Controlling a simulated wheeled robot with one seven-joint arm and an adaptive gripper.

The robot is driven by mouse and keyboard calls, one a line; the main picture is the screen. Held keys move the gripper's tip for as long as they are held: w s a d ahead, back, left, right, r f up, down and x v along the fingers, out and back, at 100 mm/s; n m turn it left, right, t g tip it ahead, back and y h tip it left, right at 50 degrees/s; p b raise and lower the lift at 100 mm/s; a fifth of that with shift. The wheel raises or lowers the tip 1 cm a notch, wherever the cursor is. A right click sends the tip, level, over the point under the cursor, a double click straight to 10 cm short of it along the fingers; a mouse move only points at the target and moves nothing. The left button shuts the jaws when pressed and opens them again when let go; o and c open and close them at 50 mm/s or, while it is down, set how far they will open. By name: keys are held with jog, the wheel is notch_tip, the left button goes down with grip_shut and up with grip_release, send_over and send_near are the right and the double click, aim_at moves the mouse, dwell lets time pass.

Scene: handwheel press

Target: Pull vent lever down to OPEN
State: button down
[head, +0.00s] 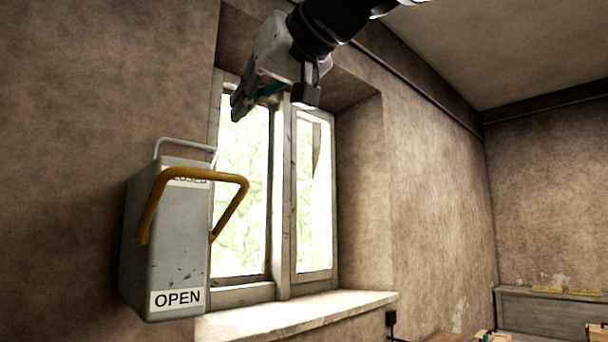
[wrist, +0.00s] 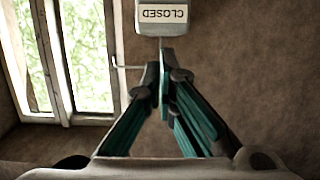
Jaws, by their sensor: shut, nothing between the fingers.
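The vent lever (head: 205,175) is a yellow U-shaped handle hinged on the sides of a grey vent box (head: 176,245) on the wall. Its bar is raised and crosses just in front of the CLOSED label (head: 187,182), partly covering it. The OPEN label (head: 177,299) is at the bottom of the box front. My gripper (head: 240,108) is shut and empty, above and to the right of the box, apart from the lever. In the wrist view, my closed fingertips (wrist: 163,72) point toward the CLOSED label (wrist: 162,14); the yellow lever does not show there.
A thin pale bracket (head: 184,143) stands on top of the box; a pale rod (wrist: 128,67) shows near my fingers in the wrist view. A window (head: 312,195) with a sill (head: 300,312) is right of the box. Free air lies before the box.

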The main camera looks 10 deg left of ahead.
jog(key=p, duration=0.3)
send_over(219, 174)
jog(key=w+a, duration=0.1)
jog(key=a, duration=0.1)
notch_tip(219, 174, down, 2)
jog(key=shift+s+d+f+b, duration=0.2)
jog(key=shift+d+f, duration=0.15)
jog(key=shift+f, duration=0.3)
jog(key=shift+s+d+f+b, duration=0.15)
jog(key=shift+d+f, duration=0.15)
jog(key=shift+f, duration=0.35)
jog(key=shift+s+d+f+b, duration=0.1)
jog(key=shift+d+f+b, duration=0.2)
jog(key=shift+f, duration=0.35)
jog(key=shift+f, duration=0.15)
jog(key=shift+s+d+f+b, duration=0.15)
jog(key=shift+d+f+b, duration=0.1)
jog(key=shift+b, duration=0.95)
